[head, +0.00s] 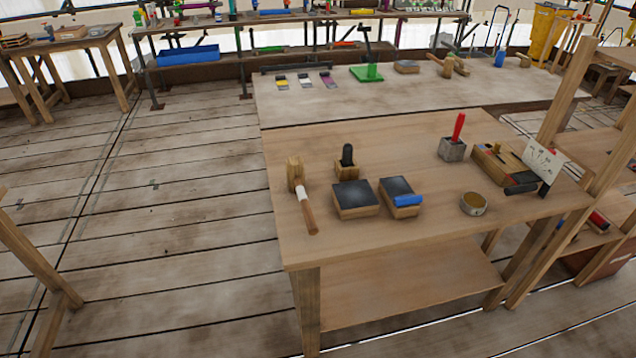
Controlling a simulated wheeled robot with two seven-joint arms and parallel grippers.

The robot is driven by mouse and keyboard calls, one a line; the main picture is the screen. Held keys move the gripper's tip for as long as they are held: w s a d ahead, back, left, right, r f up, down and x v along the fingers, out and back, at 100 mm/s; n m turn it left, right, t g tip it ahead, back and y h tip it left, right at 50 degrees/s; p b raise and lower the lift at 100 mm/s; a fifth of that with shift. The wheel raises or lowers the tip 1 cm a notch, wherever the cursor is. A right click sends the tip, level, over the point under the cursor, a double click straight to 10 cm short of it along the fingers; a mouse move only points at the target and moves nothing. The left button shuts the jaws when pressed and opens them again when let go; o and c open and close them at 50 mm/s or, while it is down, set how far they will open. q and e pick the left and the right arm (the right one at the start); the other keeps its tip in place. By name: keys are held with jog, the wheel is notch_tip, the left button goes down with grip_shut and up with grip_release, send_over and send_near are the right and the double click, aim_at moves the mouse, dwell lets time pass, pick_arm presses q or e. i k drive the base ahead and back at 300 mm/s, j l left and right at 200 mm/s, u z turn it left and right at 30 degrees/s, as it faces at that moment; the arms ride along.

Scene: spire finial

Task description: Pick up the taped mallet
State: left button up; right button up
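A wooden mallet (309,213) lies on the near wooden table (400,160), close to its left edge. Its block head (294,173) points away from me. A white band of tape (301,191) wraps the handle just below the head, and the brown handle end points toward the table's front edge. Neither of my grippers shows in the head view, and nothing is touching the mallet.
Right of the mallet are a wooden block with a black knob (347,161) and two dark-topped blocks (355,199) (399,193). A round tin (473,204), a grey block with a red handle (453,148) and a wooden box (497,165) stand farther right. The front-left table corner is clear.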

aim_at(295, 167)
jog(key=i+j+z, duration=0.1)
jog(key=z, duration=0.25)
jog(key=i+j+z, duration=0.1)
jog(key=z, duration=0.25)
jog(key=i+j+z, duration=0.1)
jog(key=j+z, duration=0.2)
